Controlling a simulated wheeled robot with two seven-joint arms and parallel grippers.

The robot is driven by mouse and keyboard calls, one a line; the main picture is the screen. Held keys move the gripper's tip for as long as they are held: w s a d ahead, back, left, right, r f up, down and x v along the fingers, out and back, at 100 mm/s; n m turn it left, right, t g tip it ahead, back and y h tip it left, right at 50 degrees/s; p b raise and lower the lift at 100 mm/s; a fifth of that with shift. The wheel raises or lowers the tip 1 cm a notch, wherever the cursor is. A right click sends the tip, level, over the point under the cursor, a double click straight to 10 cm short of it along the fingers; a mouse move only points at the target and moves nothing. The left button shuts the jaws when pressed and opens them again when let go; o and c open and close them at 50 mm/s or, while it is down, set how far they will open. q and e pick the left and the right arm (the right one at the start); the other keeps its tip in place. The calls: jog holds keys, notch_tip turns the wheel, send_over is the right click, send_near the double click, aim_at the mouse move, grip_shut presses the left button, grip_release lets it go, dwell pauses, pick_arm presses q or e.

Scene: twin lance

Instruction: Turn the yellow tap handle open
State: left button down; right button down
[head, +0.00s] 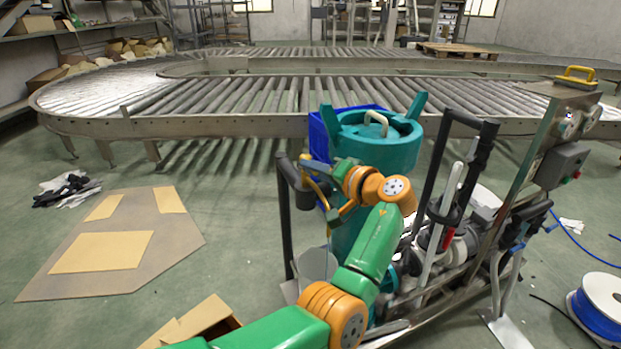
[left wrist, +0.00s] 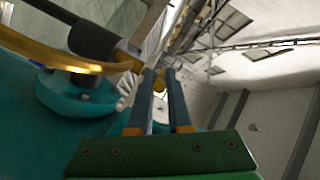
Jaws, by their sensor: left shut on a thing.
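The yellow tap handle (head: 318,189) is a thin curved yellow piece on the near side of the teal tank (head: 374,139), beside a black upright pipe (head: 284,215). My left gripper (head: 306,162) reaches it from the right, its fingers pointing left. In the left wrist view the fingertips of my left gripper (left wrist: 160,78) are shut on a small yellow part of the handle. A wide yellow curved bar (left wrist: 50,58) runs in from the left of that view, next to a black cylinder (left wrist: 92,42). The wrist partly hides the handle in the head view. My right gripper does not show.
A blue crate (head: 322,130) stands behind the tank. A roller conveyor (head: 220,98) runs behind. Flat cardboard (head: 185,245) lies on the floor at left.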

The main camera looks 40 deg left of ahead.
pick_arm(q)
jog(key=shift+w+f+n+g, duration=0.15)
jog(key=shift+n+g, duration=0.15)
jog(key=shift+g, duration=0.2)
jog(key=c, duration=0.8)
grip_release()
jog(key=shift+a, duration=0.1)
jog(key=shift+c, duration=0.2)
jog(key=b+v, duration=0.1)
jog(key=v, duration=0.6)
